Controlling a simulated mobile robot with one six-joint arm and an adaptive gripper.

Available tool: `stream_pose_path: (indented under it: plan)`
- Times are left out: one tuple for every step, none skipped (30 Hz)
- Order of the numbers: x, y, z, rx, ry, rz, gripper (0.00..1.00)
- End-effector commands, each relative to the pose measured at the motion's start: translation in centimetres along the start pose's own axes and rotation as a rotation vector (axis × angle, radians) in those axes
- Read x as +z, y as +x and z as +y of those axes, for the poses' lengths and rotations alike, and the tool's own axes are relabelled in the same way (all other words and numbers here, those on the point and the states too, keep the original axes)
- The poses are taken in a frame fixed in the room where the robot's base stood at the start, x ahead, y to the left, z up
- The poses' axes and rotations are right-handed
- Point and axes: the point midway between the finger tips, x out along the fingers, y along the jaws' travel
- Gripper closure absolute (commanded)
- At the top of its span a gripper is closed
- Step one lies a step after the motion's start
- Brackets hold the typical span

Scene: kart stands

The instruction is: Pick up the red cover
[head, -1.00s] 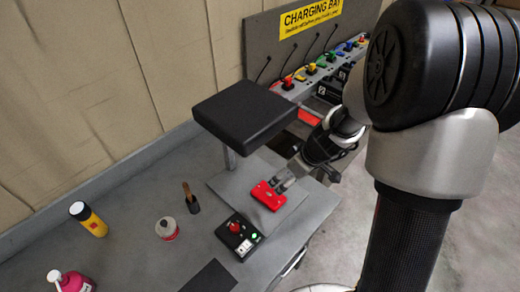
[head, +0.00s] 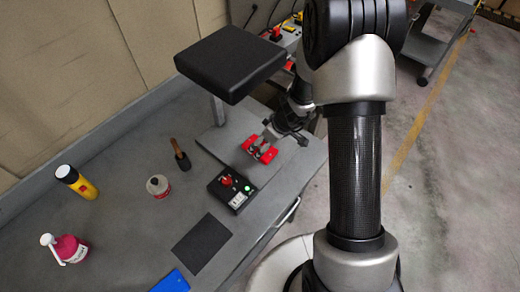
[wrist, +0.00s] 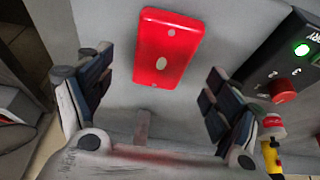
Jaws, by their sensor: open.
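The red cover (head: 250,142) is a flat rectangular plate with a pale oval mark and small holes. It lies on a grey plate on the bench. In the wrist view the cover (wrist: 178,40) is ahead of my open fingers, between their lines. Whether either finger touches the cover cannot be told.
A black-topped post (head: 230,65) stands close behind the cover. A control box (head: 232,190) with a red button and green light sits in front. A brush (head: 181,155), small can (head: 158,187), yellow bottle (head: 76,182) and pink bottle (head: 67,248) stand left. A dark mat (head: 202,243) lies nearer.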

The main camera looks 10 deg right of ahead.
Motion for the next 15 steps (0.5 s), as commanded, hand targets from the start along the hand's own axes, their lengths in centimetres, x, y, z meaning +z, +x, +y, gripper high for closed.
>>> stream_pose_path:
  plan:
    - [0.1, 1.1, -0.2, -0.004, 0.0, -0.004, 0.17]
    - [0.1, 1.6, -0.3, -0.004, 0.001, -0.003, 0.17]
    - [0.0, 2.2, -0.3, -0.004, 0.0, -0.003, 0.17]
    - [0.0, 2.6, -0.3, -0.003, 0.001, -0.003, 0.17]
    - [0.0, 3.0, -0.3, -0.003, 0.001, -0.002, 0.17]
    - [0.0, 3.5, -0.3, -0.003, 0.001, -0.002, 0.17]
    - [0.0, 3.7, -0.3, -0.003, 0.001, -0.002, 0.17]
    - [0.0, 3.9, -0.3, -0.002, 0.0, -0.001, 0.17]
    - [-0.1, 4.1, -0.2, -0.002, 0.0, -0.001, 0.17]
    - [-0.1, 4.2, -0.2, -0.002, 0.0, -0.001, 0.17]
    - [-0.1, 4.2, -0.2, -0.002, 0.001, -0.001, 0.17]
    - [-0.1, 4.2, -0.2, -0.002, 0.001, -0.001, 0.17]
    - [-0.1, 4.2, -0.2, -0.001, 0.001, -0.001, 0.17]
    - [-0.1, 4.2, -0.2, -0.002, 0.0, -0.001, 0.17]
    - [-0.1, 4.2, -0.2, -0.002, 0.0, -0.001, 0.17]
